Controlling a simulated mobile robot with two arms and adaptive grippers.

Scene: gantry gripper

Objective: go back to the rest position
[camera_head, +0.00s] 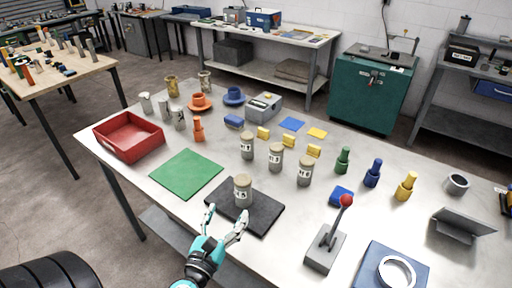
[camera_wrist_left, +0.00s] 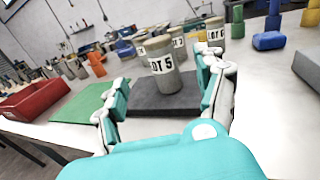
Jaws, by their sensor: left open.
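My left gripper (camera_head: 225,222) is open and empty at the front edge of the table, just in front of a dark mat (camera_head: 262,214). A grey cylinder with a tan top and a "LOT 5" label (camera_head: 242,190) stands upright on the mat. In the left wrist view, the same cylinder (camera_wrist_left: 163,68) stands beyond the two spread fingers of the gripper (camera_wrist_left: 160,95), with a gap around it. The cylinder looks apart from the fingers. My right gripper does not show.
A green mat (camera_head: 187,173) and a red tray (camera_head: 130,138) lie to the left. Several labelled cylinders (camera_head: 276,158) stand behind the dark mat. A lever with a red knob (camera_head: 328,240) and a blue plate with a ring (camera_head: 375,265) are to the right.

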